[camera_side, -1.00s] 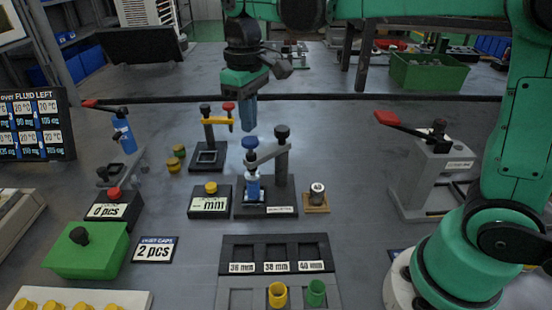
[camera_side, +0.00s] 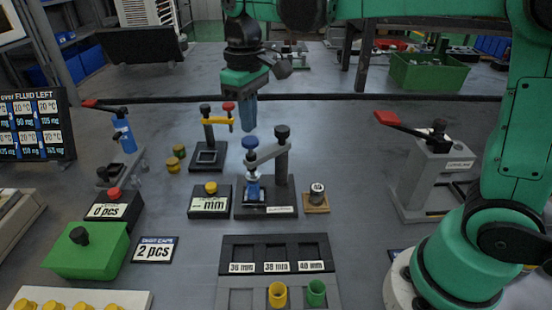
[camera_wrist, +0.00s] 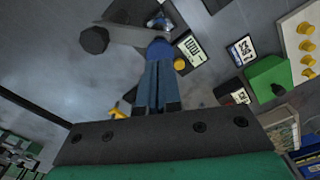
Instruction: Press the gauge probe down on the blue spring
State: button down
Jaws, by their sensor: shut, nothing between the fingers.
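The gauge stand has a black base (camera_side: 281,211), a dark post and a grey arm (camera_side: 268,153). Its probe is topped by a blue knob (camera_side: 249,142) and stands over the blue spring (camera_side: 253,193). In the side view my gripper (camera_side: 248,129) points straight down, shut and empty, with its blue fingertips just above the blue knob. I cannot tell for sure whether they touch it. In the wrist view the shut fingers (camera_wrist: 158,68) partly cover the knob, and the grey arm (camera_wrist: 132,34) runs left to a black knob (camera_wrist: 94,40). The spring is hidden there.
A display box marked mm (camera_side: 210,202) with a yellow button stands left of the stand. A small weight on a wooden block (camera_side: 316,197) stands right. A yellow-armed fixture (camera_side: 209,150) is behind. A sorting tray (camera_side: 280,240) lies in front.

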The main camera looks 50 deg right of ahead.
aim_at(250, 140)
jog(key=shift+f, duration=1.6)
dwell(0.6)
jog(key=shift+r, duration=0.15)
dwell(1.1)
jog(key=shift+r, duration=1.5)
jog(key=shift+s+d, duration=0.15)
jog(key=shift+s, duration=0.15)
jog(key=s+d+f+m+t, duration=0.3)
jog(key=s+t, duration=0.4)
jog(key=s, duration=0.1)
jog(key=shift+d+f, duration=0.3)
jog(key=shift+f, duration=0.1)
jog(key=shift+r, duration=0.1)
